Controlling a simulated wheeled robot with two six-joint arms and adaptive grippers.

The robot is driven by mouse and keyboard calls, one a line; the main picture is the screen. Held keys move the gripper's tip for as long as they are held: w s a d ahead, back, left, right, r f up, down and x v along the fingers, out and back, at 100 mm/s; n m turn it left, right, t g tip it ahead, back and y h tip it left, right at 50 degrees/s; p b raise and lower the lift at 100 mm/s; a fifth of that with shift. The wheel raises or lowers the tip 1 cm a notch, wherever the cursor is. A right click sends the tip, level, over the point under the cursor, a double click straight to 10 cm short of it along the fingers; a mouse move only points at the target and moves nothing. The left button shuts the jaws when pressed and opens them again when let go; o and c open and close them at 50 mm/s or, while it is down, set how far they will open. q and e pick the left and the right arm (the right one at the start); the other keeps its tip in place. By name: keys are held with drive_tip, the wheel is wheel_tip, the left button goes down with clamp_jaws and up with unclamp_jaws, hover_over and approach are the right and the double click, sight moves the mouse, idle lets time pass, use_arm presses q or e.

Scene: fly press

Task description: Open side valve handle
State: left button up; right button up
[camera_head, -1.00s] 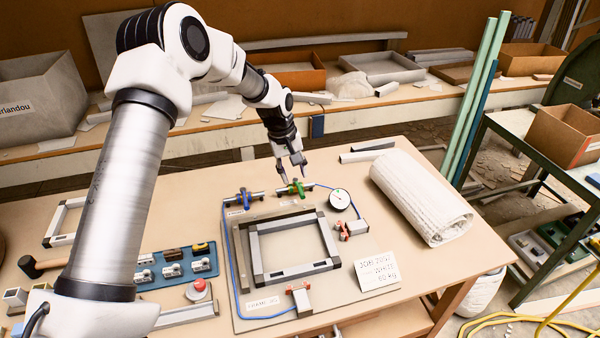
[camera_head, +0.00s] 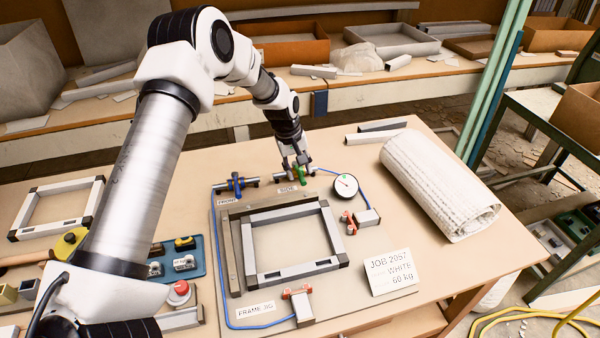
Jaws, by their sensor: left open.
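The side valve (camera_head: 300,174) has a green handle and sits at the back edge of the jig board, above a small label reading SIDE. My left gripper (camera_head: 298,169) is open and low over this valve, its fingers around or just beside the green handle; I cannot tell if they touch it. The fingers hide part of the valve. A second valve with a blue handle (camera_head: 236,185) sits to the left, above the FRONT label. My right gripper is not in view.
A pressure gauge (camera_head: 345,186) stands right of the side valve. A grey frame (camera_head: 330,233) lies on the jig with red-ended clamps around it. A rolled white cloth (camera_head: 440,185) lies at right. A job card (camera_head: 390,272) stands at the front.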

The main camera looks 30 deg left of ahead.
use_arm(q)
drive_tip(key=shift+w+f, duration=0.25)
drive_tip(key=shift+f, duration=0.9)
drive_tip(key=shift+s+d+r, duration=0.1)
drive_tip(key=shift+c, duration=0.6)
clamp_jaws()
